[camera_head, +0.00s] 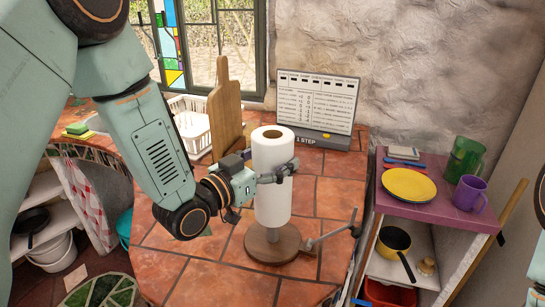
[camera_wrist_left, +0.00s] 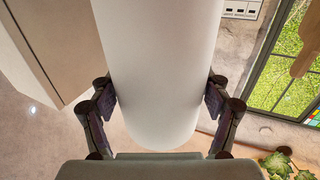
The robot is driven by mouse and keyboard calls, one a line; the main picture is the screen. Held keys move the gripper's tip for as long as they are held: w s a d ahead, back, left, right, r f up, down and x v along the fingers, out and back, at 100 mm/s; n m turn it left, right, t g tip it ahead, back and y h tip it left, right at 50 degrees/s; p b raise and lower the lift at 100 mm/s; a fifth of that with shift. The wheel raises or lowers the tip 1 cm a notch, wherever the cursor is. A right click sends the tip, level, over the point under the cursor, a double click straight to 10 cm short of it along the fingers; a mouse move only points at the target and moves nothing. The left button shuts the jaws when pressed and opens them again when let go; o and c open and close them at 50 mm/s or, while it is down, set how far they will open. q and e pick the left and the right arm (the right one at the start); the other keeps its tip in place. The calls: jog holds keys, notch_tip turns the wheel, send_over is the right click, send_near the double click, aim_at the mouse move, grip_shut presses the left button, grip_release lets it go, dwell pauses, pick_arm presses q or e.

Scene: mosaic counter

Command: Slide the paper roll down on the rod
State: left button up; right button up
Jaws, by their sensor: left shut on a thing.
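A white paper roll (camera_head: 272,205) stands upright around the rod of a holder with a round wooden base (camera_head: 262,245). A metal side arm (camera_head: 330,236) sticks out to the right of the base. My left gripper (camera_head: 279,173) is shut on the roll, at about its middle height, from the left. In the left wrist view the roll (camera_wrist_left: 160,70) fills the space between both fingers (camera_wrist_left: 165,97). My right gripper does not show.
Wooden cutting boards (camera_head: 224,112) and a white dish rack (camera_head: 190,125) stand behind the roll. A recipe sign (camera_head: 317,105) stands at the back of the tiled counter (camera_head: 190,270). A purple shelf (camera_head: 430,208) with a yellow plate (camera_head: 409,185) and cups is at the right.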

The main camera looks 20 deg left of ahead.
aim_at(258, 171)
pick_arm(q)
jog(key=shift+f+b, duration=0.55)
jog(key=shift+f, duration=0.15)
jog(key=o, duration=1.7)
jog(key=shift+c, duration=0.2)
jog(key=v, duration=0.7)
jog(key=shift+a, duration=0.15)
jog(key=shift+v, duration=2.45)
